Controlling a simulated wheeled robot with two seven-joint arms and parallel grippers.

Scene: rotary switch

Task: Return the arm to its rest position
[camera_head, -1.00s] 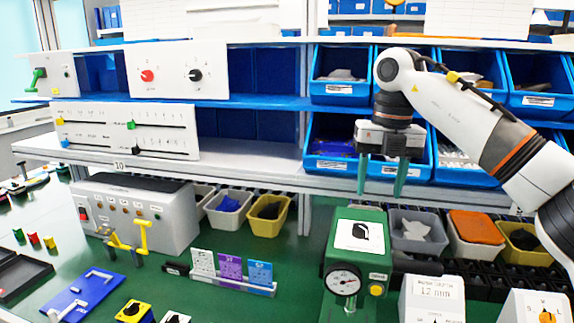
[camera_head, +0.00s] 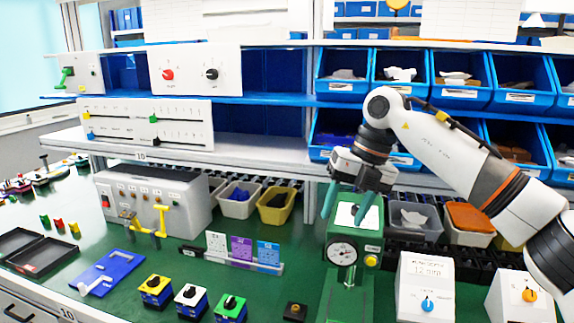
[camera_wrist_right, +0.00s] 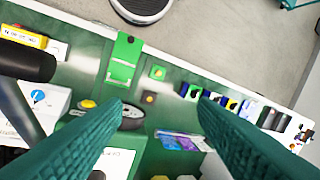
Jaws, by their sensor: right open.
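My right gripper (camera_head: 345,218) is open and empty, tilted, with its two green fingers pointing down. In the head view its fingertips overlap the top of the green gauge machine (camera_head: 340,283), partly hiding the white plate and black knob there; I cannot tell the gap between them. In the right wrist view the open fingers (camera_wrist_right: 163,108) stand well apart with nothing between them. My right arm comes in from the right, in front of the blue bins. My left gripper is not in view.
A "12 mm" box (camera_head: 426,284) and an orange-knob box (camera_head: 514,298) stand right of the machine. Small rotary switches, including a yellow one (camera_head: 155,291), lie at the front. Blue shelf bins (camera_head: 461,97) stand behind the arm. The green table (camera_head: 130,285) has clear patches at front left.

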